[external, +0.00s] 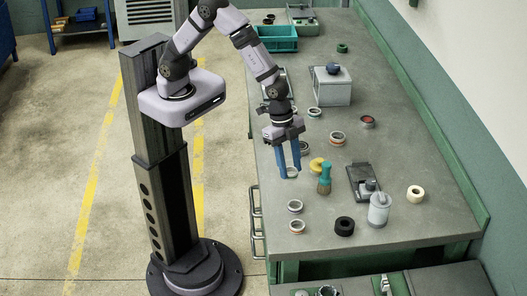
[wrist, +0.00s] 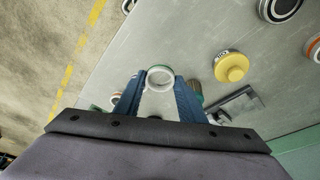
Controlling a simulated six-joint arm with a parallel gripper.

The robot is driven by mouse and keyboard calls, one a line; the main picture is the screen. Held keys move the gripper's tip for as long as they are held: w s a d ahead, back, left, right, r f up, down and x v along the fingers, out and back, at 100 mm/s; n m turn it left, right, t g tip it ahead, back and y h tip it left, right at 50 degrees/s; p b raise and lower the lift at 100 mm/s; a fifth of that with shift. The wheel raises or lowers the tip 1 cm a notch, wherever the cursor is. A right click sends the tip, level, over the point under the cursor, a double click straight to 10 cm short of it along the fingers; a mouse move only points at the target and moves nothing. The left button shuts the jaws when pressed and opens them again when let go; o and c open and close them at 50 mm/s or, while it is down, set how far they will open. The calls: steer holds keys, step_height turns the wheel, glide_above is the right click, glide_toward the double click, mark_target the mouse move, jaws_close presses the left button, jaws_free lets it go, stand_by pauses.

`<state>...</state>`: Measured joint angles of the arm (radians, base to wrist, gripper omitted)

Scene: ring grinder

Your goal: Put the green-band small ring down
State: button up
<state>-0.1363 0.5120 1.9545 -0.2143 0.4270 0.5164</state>
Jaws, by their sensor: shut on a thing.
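My gripper (external: 290,171) points down over the left edge area of the grey bench (external: 400,145). Its blue fingers are shut on a small pale ring (external: 292,173). In the wrist view the ring (wrist: 160,77) sits between the tips of my gripper (wrist: 160,82), with a greenish tint on its rim. The ring is level or nearly so, at or just above the bench top; I cannot tell whether it touches.
Two rings (external: 295,206) (external: 297,227) and a black ring (external: 344,226) lie nearer the front. The bench's left edge is close.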

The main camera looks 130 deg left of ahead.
steer(key=shift+r+b, duration=0.35)
steer(key=shift+r, duration=1.45)
steer(key=shift+a, duration=0.1)
